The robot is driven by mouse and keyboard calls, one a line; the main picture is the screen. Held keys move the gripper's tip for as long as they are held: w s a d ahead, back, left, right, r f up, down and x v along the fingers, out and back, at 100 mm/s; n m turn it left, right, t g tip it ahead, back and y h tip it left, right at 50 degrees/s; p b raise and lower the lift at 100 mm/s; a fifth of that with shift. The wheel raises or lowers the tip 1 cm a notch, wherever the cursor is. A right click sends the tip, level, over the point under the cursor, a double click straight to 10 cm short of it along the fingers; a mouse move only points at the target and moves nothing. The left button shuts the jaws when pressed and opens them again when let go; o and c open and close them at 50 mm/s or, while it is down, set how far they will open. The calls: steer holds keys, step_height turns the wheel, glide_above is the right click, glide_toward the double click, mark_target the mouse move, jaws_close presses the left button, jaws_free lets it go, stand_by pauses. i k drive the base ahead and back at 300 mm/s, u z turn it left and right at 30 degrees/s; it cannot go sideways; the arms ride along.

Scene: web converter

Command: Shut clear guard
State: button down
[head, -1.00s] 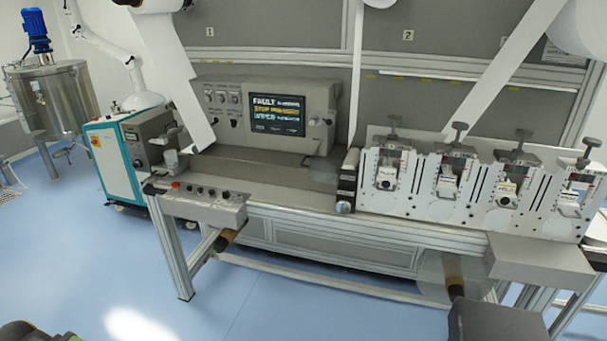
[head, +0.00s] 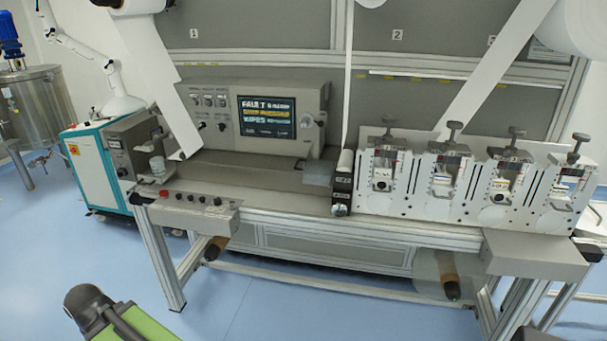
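A small see-through panel (head: 319,173), which looks like the clear guard, is at the right end of the machine bed (head: 235,170), just left of the roller block (head: 342,185). It is faint, and I cannot tell whether it is open or shut. My gripper cannot be made out in the head view. Only a dark and green part, which looks like my arm, shows at the bottom left, well in front of the machine and apart from it.
A button panel (head: 190,208) juts out at the machine's front left. A fault screen (head: 266,117) stands behind the bed. Several slitter units (head: 470,185) line the right. A teal cabinet (head: 95,170) stands left. Blue floor (head: 250,310) is clear in front.

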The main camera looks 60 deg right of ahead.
mark_target(310, 157)
steer(key=i, duration=0.95)
steer(key=u, duration=0.05)
